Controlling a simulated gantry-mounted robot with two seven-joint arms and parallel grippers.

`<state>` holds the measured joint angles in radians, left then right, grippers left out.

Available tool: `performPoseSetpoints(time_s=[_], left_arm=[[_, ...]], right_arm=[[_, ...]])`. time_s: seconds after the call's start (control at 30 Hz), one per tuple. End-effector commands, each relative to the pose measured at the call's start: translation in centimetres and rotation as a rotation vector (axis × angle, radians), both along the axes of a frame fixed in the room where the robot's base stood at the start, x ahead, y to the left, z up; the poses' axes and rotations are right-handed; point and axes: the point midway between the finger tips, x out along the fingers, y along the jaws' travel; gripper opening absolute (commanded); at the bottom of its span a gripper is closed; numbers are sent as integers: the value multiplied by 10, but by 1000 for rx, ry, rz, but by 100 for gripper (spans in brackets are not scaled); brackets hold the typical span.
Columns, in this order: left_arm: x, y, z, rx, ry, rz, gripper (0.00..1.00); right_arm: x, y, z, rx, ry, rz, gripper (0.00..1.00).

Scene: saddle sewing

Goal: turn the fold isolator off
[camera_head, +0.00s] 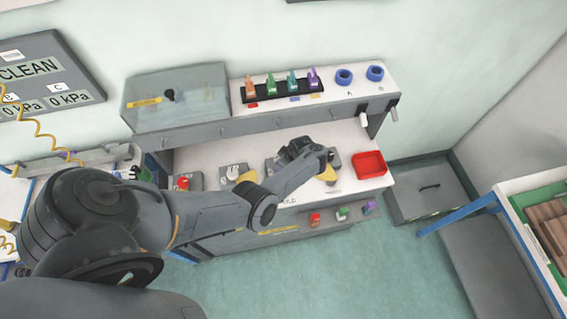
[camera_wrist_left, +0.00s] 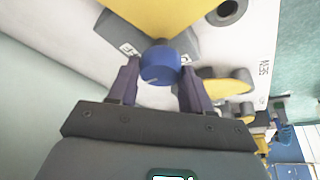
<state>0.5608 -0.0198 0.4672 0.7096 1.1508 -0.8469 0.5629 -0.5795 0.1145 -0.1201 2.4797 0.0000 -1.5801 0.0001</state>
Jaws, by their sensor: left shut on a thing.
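Small labels beside the base are too blurred to read with certainty. The gripper is shut on the knob. In the head view my left gripper (camera_head: 305,151) is over the right part of the white worktop (camera_head: 235,155), and the knob is hidden by it. My right gripper is not in view.
A red tray (camera_head: 369,164) is right of the gripper. A red knob (camera_head: 183,183) and a white dial (camera_head: 233,172) are to the left. Several coloured clips (camera_head: 271,84) and blue rings (camera_head: 344,76) stand on the shelf above. The green floor (camera_head: 330,275) in front is clear.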

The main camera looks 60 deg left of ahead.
Motion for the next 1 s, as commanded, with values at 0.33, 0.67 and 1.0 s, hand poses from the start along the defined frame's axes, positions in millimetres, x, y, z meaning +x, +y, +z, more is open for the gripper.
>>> performPoseSetpoints(time_s=[0.33, 0.67, 1.0], left_arm=[[-1, 1, -1, 1, 0, 4, 61], [0, 0, 0, 0, -1, 2, 75], [5, -9, 26, 1, -3, 1, 75]], right_arm=[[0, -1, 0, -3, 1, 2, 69], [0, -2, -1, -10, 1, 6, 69], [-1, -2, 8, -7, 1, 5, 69]])
